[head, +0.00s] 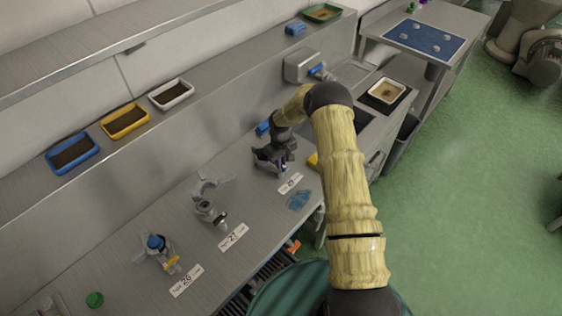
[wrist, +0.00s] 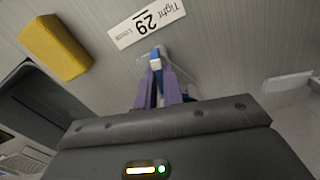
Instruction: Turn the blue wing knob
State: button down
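My gripper (head: 274,168) reaches down at the worktop behind the tag numbered 29 (head: 290,183). In the wrist view its two purple fingers (wrist: 158,84) stand close on either side of a narrow blue piece with a pale end, which looks like the blue wing knob (wrist: 156,66). Whether the fingers press on it or leave a small gap is not clear. The gripper hides most of the knob and its fitting, and in the head view I cannot make the knob out. The tag (wrist: 142,24) also shows in the wrist view, with "Tight" readable.
A clamp-like grey fitting (head: 207,203) and a fitting with a blue cap and yellow knob (head: 157,250) stand to the left. A yellow block (wrist: 54,47) lies near the gripper. A wall box (head: 300,66) with a blue handle is behind. Green floor (head: 470,200) is open at right.

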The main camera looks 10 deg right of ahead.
jog(key=shift+f+m+b, duration=0.1)
jog(key=shift+m+b, duration=0.2)
jog(key=shift+b, duration=0.2)
jog(key=shift+m+b, duration=0.5)
jog(key=shift+b, duration=0.1)
jog(key=shift+f+m+b, duration=0.15)
jog(key=shift+m+b, duration=0.95)
jog(key=shift+b, duration=0.15)
jog(key=m+b, duration=0.3)
jog(key=shift+m, duration=0.3)
jog(key=m+b, duration=0.2)
jog(key=m, duration=0.1)
jog(key=shift+m, duration=0.3)
jog(key=shift+r+m+b, duration=0.15)
jog(key=shift+m+b, duration=0.15)
jog(key=shift+m, duration=0.75)
jog(key=shift+r+m+b, duration=0.1)
jog(key=shift+m+b, duration=0.15)
jog(key=shift+m, duration=0.8)
jog(key=c, duration=1.5)
grip_release()
